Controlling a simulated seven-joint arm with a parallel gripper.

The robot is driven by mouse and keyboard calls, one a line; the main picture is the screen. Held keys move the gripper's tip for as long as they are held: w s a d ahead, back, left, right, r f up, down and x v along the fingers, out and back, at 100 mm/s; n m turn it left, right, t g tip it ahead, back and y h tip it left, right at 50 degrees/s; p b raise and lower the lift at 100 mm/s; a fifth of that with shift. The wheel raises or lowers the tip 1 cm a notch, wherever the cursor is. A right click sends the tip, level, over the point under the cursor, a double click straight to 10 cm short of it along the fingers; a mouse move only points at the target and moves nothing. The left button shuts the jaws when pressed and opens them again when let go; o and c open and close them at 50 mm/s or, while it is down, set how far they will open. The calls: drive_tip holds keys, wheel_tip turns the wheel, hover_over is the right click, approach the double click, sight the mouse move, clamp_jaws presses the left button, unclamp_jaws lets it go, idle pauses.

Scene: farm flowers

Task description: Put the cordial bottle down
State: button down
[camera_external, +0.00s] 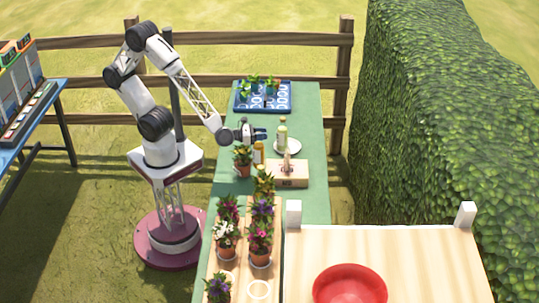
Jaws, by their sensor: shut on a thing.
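A wooden box (290,181) with a handle is just right of the orange bottle. A potted plant (243,162) is close on its left. More flower pots (260,245) stand in front. A blue tray (249,106) with plants is at the back. A red bowl (350,285) is on the wooden table.

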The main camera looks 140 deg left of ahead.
sight(262, 145)
drive_tip(key=shift+f, duration=1.3)
drive_tip(key=shift+f, duration=2.2)
drive_tip(key=c, duration=0.8)
unclamp_jaws()
drive_tip(key=shift+f, duration=0.1)
drive_tip(key=shift+r, duration=0.2)
drive_tip(key=shift+v, duration=6)
